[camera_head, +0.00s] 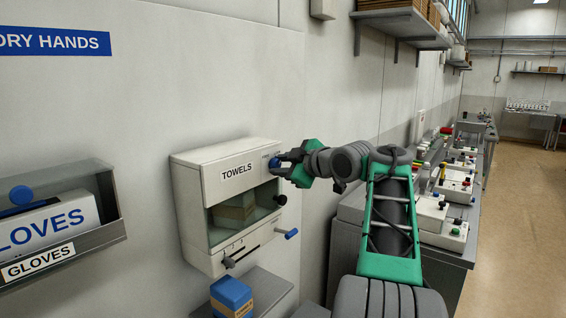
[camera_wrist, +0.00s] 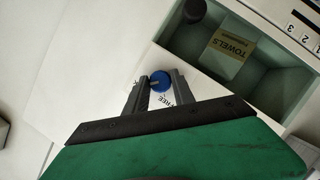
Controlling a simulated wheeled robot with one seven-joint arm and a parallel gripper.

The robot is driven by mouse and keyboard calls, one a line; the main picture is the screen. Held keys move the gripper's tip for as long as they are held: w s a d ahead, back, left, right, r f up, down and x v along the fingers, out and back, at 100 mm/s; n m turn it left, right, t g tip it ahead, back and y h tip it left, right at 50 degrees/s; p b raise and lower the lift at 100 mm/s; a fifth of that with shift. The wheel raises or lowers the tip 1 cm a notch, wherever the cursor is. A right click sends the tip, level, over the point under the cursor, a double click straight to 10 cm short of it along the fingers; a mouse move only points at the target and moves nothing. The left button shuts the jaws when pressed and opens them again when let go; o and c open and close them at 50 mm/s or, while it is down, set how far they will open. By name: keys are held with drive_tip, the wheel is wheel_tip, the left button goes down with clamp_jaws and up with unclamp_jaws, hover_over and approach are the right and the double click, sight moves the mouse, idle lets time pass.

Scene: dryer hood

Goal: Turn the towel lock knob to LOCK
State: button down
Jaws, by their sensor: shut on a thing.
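The white towel dispenser (camera_head: 215,172), labelled TOWELS, is fixed to the wall in the head view. Its blue lock knob (camera_head: 274,163) is at the upper right of the front. My gripper (camera_head: 280,165) reaches it from the right. In the wrist view my gripper (camera_wrist: 160,82) has its two fingers on either side of the round blue knob (camera_wrist: 160,81), shut on it. The word FREE shows partly beside the knob; the LOCK mark cannot be read. A black knob (camera_head: 280,200) sits lower on the dispenser's right side.
A blue-tipped lever (camera_head: 291,234) sticks out at the dispenser's lower right. A glove box holder (camera_head: 60,220) hangs at the left. A blue box (camera_head: 231,297) stands below the dispenser. A bench with several devices (camera_head: 450,205) runs along the wall at right; the floor beyond is clear.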

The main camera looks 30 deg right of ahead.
drive_tip(key=c, duration=1.1)
unclamp_jaws()
drive_tip(key=shift+o, duration=0.2)
drive_tip(key=shift+s, duration=0.15)
drive_tip(key=b+v, duration=0.1)
drive_tip(key=v, duration=0.6)
drive_tip(key=shift+s+b, duration=0.3)
drive_tip(key=shift+r, duration=0.15)
